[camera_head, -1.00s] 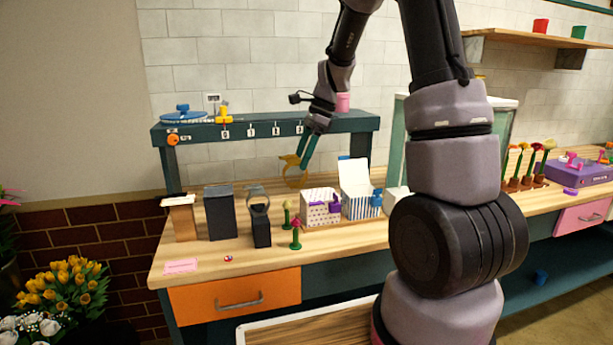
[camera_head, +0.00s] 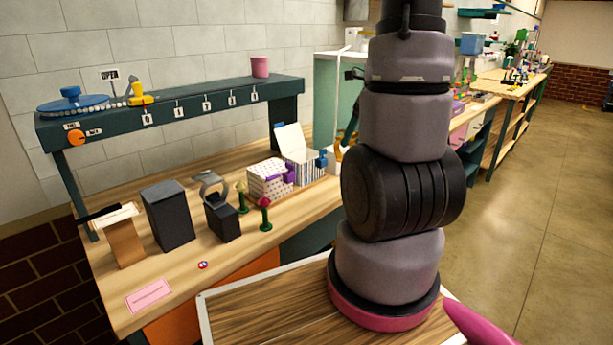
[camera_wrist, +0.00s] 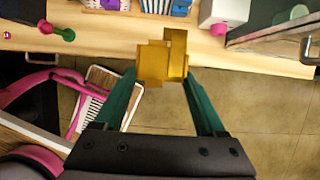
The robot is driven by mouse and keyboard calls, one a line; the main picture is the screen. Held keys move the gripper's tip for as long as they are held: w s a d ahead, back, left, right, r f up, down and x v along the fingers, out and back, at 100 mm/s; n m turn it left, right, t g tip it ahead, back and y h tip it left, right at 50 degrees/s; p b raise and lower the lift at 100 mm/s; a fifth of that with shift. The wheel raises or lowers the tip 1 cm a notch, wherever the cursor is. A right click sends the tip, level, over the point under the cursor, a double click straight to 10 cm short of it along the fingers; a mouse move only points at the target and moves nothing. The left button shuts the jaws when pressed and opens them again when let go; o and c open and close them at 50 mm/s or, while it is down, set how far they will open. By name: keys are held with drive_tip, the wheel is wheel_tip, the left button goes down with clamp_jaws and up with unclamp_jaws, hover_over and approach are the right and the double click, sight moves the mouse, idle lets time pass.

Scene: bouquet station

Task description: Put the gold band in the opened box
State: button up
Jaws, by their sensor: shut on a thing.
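The gold band (camera_wrist: 160,62) is held between the green fingers of my gripper (camera_wrist: 162,78) in the wrist view, over the floor just beyond the bench edge. In the head view my arm hides most of the gripper; a bit of the band (camera_head: 338,153) shows left of the arm. The opened box (camera_head: 304,170) is white with blue stripes, its lid raised and a blue piece on its right side. It stands on the bench to the left of the band. Its lower part (camera_wrist: 156,6) shows at the wrist view's top edge. Its inside is not clearly visible.
A dotted box with a purple bow (camera_head: 268,182) stands left of the opened box. Two small flowers, one red (camera_head: 264,212), a dark stand with a grey ring (camera_head: 222,218) and a dark block (camera_head: 168,216) are further left.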

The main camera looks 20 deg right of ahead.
drive_tip(key=w+a, duration=0.3)
drive_tip(key=w, duration=0.5)
drive_tip(key=w+a, duration=0.2)
drive_tip(key=w, duration=0.6)
drive_tip(key=shift+w+a+f, duration=0.1)
drive_tip(key=shift+f, duration=1.9)
drive_tip(key=shift+w+a+f, duration=0.1)
drive_tip(key=shift+f, duration=1.95)
drive_tip(key=shift+w+a+f, duration=0.1)
drive_tip(key=shift+f, duration=1.9)
drive_tip(key=shift+f, duration=0.2)
drive_tip(key=o, duration=1.2)
drive_tip(key=shift+o, duration=0.2)
